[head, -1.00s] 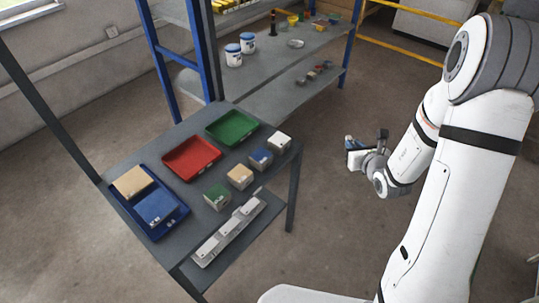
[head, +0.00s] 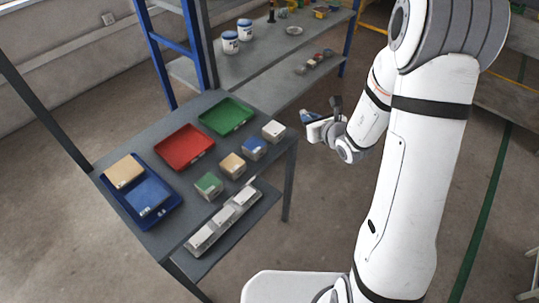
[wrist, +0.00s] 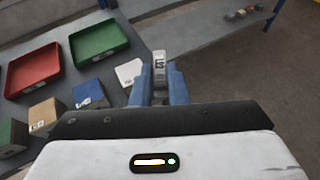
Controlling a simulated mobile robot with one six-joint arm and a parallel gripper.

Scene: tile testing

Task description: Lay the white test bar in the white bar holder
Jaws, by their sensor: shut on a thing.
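My gripper (head: 308,119) is to the right of the table, apart from it and near its right corner. In the wrist view my gripper (wrist: 160,82) has its blue fingers shut on a pale, labelled piece, which I take for the white test bar (wrist: 159,62). The bar sticks out beyond the fingertips; its lower part is hidden between them. The white block (head: 273,130), likely the white bar holder, stands at the table's right end, beside a blue block. In the wrist view the white holder (wrist: 129,72) is just left of the fingers.
Blue (head: 253,148), beige (head: 232,165) and green (head: 208,185) blocks stand in a row. Behind are red (head: 184,146) and green (head: 226,116) trays; a blue tray (head: 172,217) holds two boxes. A shelf stands behind.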

